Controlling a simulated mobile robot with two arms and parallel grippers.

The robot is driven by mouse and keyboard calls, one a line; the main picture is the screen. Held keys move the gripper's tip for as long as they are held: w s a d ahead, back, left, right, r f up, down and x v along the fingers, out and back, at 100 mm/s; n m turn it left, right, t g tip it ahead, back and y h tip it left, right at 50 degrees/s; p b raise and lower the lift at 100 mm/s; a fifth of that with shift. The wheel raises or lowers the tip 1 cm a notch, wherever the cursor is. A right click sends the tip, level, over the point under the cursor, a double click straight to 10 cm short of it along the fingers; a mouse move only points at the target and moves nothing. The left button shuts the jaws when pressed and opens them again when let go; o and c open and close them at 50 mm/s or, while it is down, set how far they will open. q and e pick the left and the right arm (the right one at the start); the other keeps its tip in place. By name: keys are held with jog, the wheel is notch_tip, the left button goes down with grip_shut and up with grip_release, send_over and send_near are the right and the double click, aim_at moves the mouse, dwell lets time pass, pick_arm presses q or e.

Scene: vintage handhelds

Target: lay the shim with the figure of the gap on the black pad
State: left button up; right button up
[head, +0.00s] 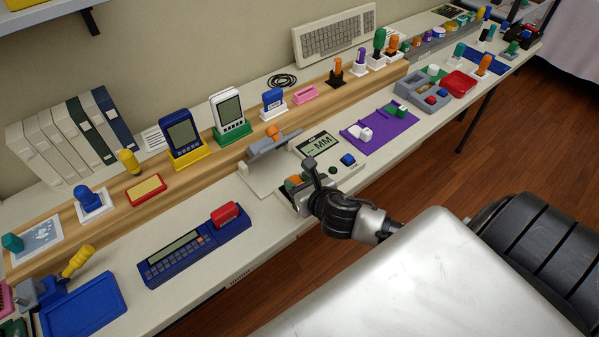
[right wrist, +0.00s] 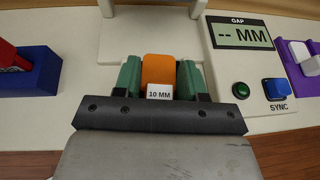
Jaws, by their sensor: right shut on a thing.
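My right gripper (head: 300,187) is at the front edge of the white gauge board. In the right wrist view its green-padded jaws (right wrist: 160,80) are shut on an orange piece (right wrist: 160,68), with a white label reading "10 MM" in front of it. The gauge display (right wrist: 240,35) is headed "GAP" and reads "-- MM". A green button (right wrist: 241,89) and a blue SYNC button (right wrist: 277,89) sit below it. In the head view a grey lever part (head: 273,146) with an orange knob stands behind the gripper. I cannot make out a black pad. My left gripper is not in view.
A blue handheld (head: 190,247) with a red piece lies left of the board. A purple tray (head: 382,138) with white and green pieces lies right of it. Upright handhelds on stands line the wooden shelf (head: 120,205) behind. The bench front between the blue handheld and the board is clear.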

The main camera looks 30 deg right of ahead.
jog(key=shift+f+b, duration=0.3)
jog(key=shift+f, duration=0.25)
jog(key=o, duration=1.4)
jog(key=shift+p+v, duration=0.6)
jog(key=shift+v, duration=0.25)
jog(key=shift+p+v, duration=2.5)
jog(key=shift+v, duration=3.65)
